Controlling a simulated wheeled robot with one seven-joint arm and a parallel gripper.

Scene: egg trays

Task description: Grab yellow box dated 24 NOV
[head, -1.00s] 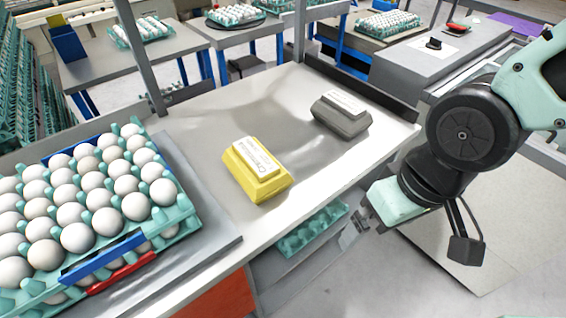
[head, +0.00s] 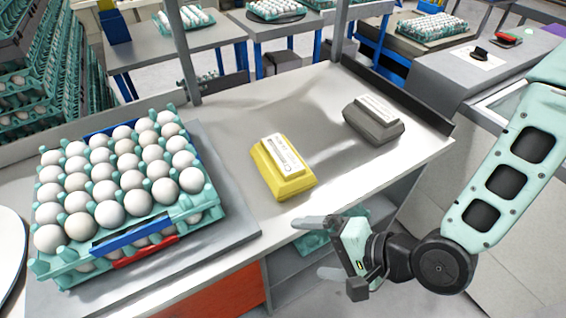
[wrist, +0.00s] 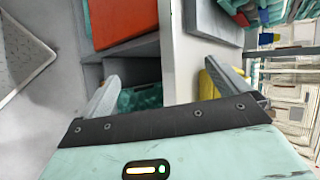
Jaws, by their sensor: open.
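A yellow egg box (head: 280,170) with a white label on its lid lies on the grey table. The label's writing is too small to read for a date. A grey egg box (head: 373,121), also with a white label, lies farther back to the right. My gripper (head: 318,249) is open and empty, at the table's front edge, in front of and to the right of the yellow box. In the wrist view, the two fingers (wrist: 165,75) are spread apart, and part of the yellow box (wrist: 208,85) shows beside the right finger.
A tray stack of white eggs (head: 45,262) stands on the table at left. A shelf below the table holds teal trays (head: 310,243). The tabletop (head: 225,130) around the yellow box is clear. A low dark rail (head: 400,95) runs along the right edge.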

